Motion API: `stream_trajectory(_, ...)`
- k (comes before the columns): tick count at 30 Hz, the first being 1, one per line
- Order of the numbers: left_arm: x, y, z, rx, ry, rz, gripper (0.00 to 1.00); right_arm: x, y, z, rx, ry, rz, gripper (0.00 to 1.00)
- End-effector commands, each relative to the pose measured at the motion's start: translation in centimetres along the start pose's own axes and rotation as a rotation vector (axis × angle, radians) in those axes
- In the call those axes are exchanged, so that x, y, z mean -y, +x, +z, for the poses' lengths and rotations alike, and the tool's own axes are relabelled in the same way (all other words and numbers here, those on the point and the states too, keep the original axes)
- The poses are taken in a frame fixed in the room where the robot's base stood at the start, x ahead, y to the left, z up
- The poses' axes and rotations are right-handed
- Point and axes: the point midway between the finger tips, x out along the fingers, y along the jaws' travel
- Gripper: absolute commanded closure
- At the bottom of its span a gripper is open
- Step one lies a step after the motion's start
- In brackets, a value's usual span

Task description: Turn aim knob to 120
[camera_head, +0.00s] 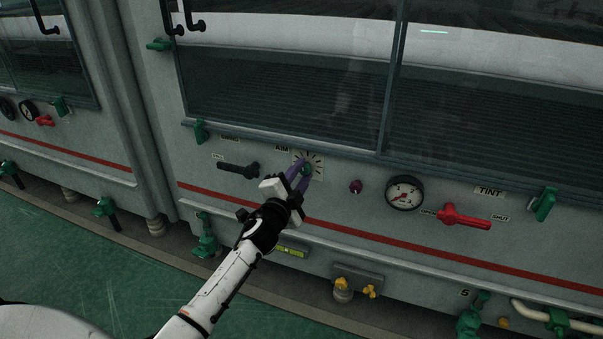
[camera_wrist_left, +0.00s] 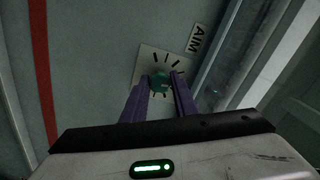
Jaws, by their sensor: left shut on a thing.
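The aim knob is a small green knob (camera_head: 307,170) on a pale dial plate with black radial marks, below the AIM label (camera_head: 282,148). In the left wrist view the green knob (camera_wrist_left: 160,79) sits between two purple fingers, with the dial plate (camera_wrist_left: 150,57) around it. My left gripper (camera_head: 299,174) reaches the panel from the lower left and is shut on the knob. The knob's pointer and the number it points to cannot be made out. My right gripper is in neither view.
A dark handle (camera_head: 238,169) is left of the dial. A small magenta knob (camera_head: 355,186), a round gauge (camera_head: 404,192) and a red TINT lever (camera_head: 465,217) are to the right. A green latch (camera_head: 201,132) sits under the window. Yellow fittings (camera_head: 370,291) and pipes are below.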

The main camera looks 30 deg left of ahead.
Motion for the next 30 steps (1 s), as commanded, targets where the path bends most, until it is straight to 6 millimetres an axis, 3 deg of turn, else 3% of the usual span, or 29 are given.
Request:
stream_trajectory(11,-0.03,-0.03,0.02,-0.001,0.152,0.001,0.96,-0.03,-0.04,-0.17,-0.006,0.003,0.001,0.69)
stream_trajectory(26,-0.03,-0.02,0.01,0.0,0.171,0.001,0.96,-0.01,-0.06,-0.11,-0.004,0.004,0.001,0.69)
stream_trajectory(27,-0.03,-0.02,0.01,-0.001,0.171,0.001,0.72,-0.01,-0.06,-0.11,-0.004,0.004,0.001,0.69)
stream_trajectory(30,-0.02,-0.02,0.01,0.0,0.17,0.001,0.55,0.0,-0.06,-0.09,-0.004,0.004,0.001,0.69)
